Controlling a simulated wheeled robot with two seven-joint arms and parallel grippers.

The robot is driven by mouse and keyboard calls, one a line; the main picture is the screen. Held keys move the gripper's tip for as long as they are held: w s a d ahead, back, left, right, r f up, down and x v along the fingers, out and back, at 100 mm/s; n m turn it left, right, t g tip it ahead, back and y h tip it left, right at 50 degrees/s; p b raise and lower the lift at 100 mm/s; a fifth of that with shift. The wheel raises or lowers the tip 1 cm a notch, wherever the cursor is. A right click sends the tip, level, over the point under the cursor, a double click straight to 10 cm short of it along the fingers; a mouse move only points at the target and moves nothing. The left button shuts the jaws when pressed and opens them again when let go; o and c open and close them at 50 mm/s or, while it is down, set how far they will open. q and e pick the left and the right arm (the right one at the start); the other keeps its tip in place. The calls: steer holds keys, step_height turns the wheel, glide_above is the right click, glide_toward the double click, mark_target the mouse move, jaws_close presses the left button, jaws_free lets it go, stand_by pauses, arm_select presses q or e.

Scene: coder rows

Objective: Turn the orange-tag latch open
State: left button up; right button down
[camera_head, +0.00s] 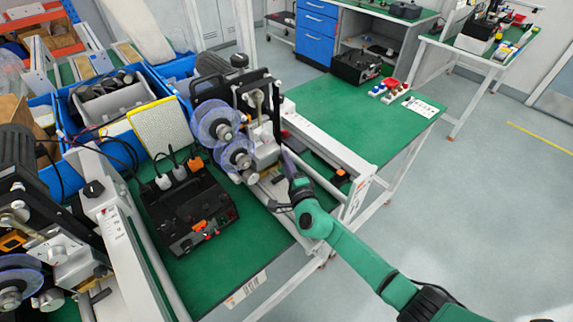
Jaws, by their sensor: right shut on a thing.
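My right gripper (287,163) reaches in from the lower right and is shut at the right side of the middle coder machine (264,148). It is shut on a small part there, which seems to be the latch. The fingers hide that part, and I cannot make out its orange tag or how far it is turned. Two clear purple-blue reels (236,157) sit on the coder's front, left of the gripper. My left gripper is not in view.
A black control box (187,205) with orange switches stands left of my arm on the green bench (237,267). White rails (325,150) run beside the coder. Another coder (50,250) stands at the left. Bench space at the upper right is mostly clear.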

steer(key=shift+f+n+t+b, duration=0.1)
steer(key=shift+n+t+b, duration=0.2)
steer(key=shift+n, duration=0.4)
steer(key=c, duration=0.7)
jaws_free()
steer(key=shift+o, duration=0.2)
steer(key=v, duration=1.4)
steer(key=shift+s+f+b, duration=0.1)
steer(key=shift+s+b, duration=0.15)
steer(key=shift+b, duration=0.05)
